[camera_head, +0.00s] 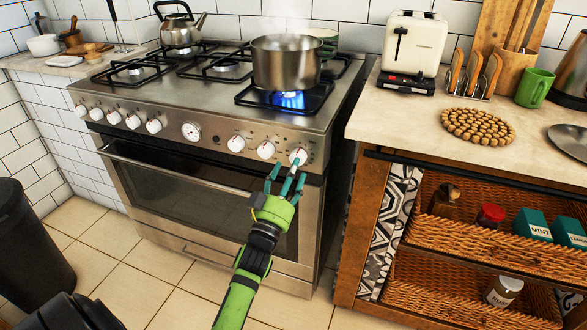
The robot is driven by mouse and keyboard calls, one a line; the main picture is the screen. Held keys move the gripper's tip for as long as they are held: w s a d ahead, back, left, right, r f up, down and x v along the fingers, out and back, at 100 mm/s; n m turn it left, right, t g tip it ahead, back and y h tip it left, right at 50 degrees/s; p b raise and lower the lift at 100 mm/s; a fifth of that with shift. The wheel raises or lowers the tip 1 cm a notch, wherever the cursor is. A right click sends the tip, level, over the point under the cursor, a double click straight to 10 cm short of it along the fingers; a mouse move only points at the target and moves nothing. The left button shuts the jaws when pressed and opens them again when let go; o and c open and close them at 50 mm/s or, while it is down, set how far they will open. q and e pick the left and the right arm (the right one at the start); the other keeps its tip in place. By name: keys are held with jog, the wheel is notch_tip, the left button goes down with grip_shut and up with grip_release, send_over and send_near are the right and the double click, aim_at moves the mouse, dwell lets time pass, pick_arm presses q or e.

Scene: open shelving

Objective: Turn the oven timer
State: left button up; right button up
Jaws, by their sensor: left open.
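The steel oven (190,195) stands against the tiled wall, with a row of white knobs along its front panel. A round dial (191,131) with a dark rim, likely the timer, sits mid-panel. My left gripper (286,174) is open and empty, with teal fingers pointing up at the panel. It is well right of the dial, just in front of and below the rightmost knob (298,156). I cannot tell whether a fingertip touches that knob. My right gripper is not in view.
A steaming pot (286,62) sits over a lit blue flame (288,100); a kettle (180,28) stands at the back left. A dark bin (30,245) stands at the left. The floor before the oven is clear.

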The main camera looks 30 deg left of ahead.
pick_arm(q)
jog(key=shift+x, duration=1.15)
jog(key=c, duration=1.1)
jog(key=shift+r, duration=0.1)
jog(key=shift+a+r, duration=0.1)
jog(key=shift+r, duration=0.2)
jog(key=o, duration=1.1)
jog(key=shift+f, duration=0.2)
